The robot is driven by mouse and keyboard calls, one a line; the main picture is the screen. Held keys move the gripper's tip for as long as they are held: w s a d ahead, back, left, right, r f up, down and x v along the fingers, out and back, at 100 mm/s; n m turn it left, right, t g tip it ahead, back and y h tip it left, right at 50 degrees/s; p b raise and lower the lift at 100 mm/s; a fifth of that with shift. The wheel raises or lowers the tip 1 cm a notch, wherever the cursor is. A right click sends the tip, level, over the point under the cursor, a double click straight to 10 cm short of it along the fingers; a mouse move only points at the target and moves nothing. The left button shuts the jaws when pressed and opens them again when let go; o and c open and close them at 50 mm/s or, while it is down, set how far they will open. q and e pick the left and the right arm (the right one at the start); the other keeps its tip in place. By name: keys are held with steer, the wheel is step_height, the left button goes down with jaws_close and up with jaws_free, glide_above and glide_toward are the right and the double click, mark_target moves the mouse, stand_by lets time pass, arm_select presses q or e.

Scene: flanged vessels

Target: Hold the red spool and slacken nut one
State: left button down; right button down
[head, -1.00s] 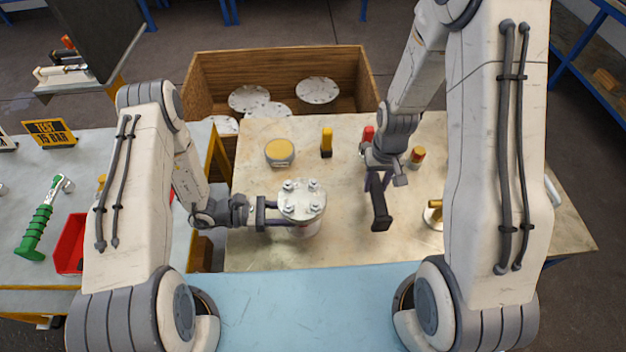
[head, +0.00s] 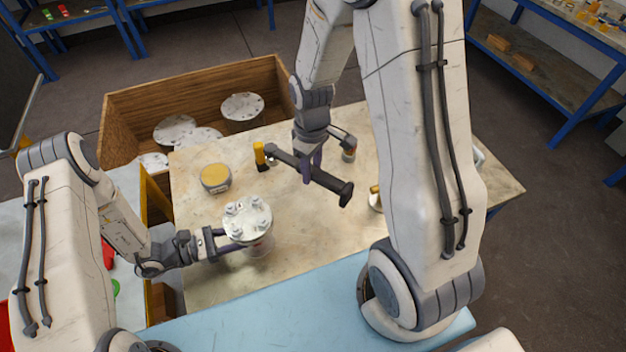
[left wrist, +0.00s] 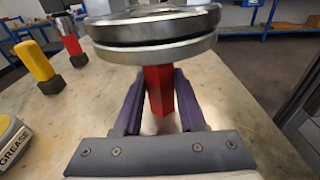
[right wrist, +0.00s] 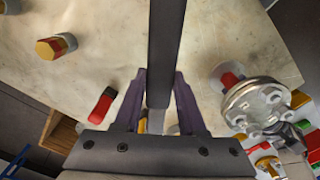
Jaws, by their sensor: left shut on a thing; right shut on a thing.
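The vessel's round steel flange (head: 247,216) with several nuts on top stands on the worktable, left of centre. Its red spool (left wrist: 159,90) shows under the flange in the left wrist view, upright, with my left gripper (left wrist: 160,98) shut around it. In the head view the left gripper (head: 226,246) reaches in from the left. My right gripper (head: 309,172) is shut on a long dark wrench (head: 328,182), held apart from the flange, to its right and further back. The wrench also shows in the right wrist view (right wrist: 167,45). Which nut is number one cannot be told.
A grease tin (head: 215,179) and a yellow-handled tool (head: 260,155) stand behind the flange. A wooden crate (head: 125,110) with several round discs lies beyond the table. A red-handled item (right wrist: 103,106) is near the right gripper. The table front (head: 290,245) is bare.

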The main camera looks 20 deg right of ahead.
step_height(320, 180, up, 10)
steer(key=s+a+n, duration=0.2)
steer(key=n, duration=0.9)
steer(key=shift+s+d+f, duration=0.1)
steer(key=shift+s+f, duration=0.05)
steer(key=shift+f, duration=1.95)
steer(key=shift+f, duration=0.15)
steer(key=shift+f, duration=1.1)
